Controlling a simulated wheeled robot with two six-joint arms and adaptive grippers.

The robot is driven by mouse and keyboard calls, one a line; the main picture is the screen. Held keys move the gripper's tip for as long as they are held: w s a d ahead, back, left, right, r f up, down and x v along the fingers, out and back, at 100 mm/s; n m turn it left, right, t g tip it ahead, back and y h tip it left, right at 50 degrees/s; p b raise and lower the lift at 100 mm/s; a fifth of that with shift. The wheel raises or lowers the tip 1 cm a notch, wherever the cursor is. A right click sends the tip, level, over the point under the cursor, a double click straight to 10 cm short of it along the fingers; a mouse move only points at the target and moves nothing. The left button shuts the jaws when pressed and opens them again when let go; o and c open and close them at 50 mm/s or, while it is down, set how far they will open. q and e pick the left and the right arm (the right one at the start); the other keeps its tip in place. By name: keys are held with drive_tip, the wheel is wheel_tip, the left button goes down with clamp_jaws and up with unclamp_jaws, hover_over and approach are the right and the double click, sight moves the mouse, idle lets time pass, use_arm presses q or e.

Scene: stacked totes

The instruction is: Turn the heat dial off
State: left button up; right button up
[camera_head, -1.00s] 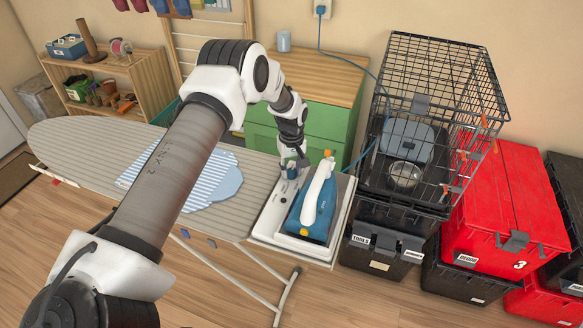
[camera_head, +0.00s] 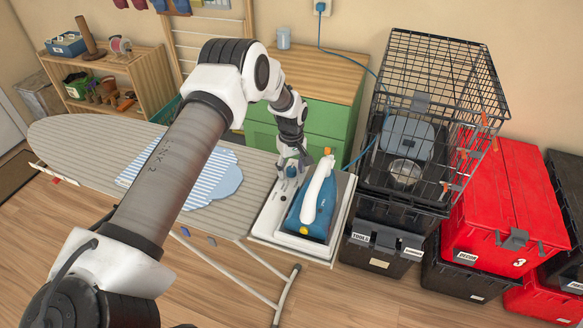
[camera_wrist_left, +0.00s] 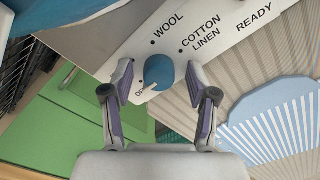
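The heat dial (camera_wrist_left: 160,72) is a round blue knob with a white pointer, on the iron station's white panel (camera_wrist_left: 225,30). Its pointer aims at a partly hidden label starting with "O", away from WOOL and COTTON LINEN. My left gripper (camera_wrist_left: 160,88) is open, with one finger on each side of the dial and gaps between. In the head view my left gripper (camera_head: 294,164) is over the panel, left of the blue iron (camera_head: 312,205), and largely hides the dial. My right gripper is not in view.
The ironing board (camera_head: 90,145) carries a blue striped cloth (camera_head: 205,175). A green cabinet (camera_head: 330,125) stands behind. A black wire crate (camera_head: 440,110) on dark totes stands close at the right, beside red totes (camera_head: 505,200). A blue cord (camera_head: 360,60) runs to the wall.

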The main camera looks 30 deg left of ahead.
sight(291, 169)
use_arm(q)
drive_tip(key=shift+r, duration=0.15)
wheel_tip(291, 169, up, 12)
idle(0.3)
idle(0.4)
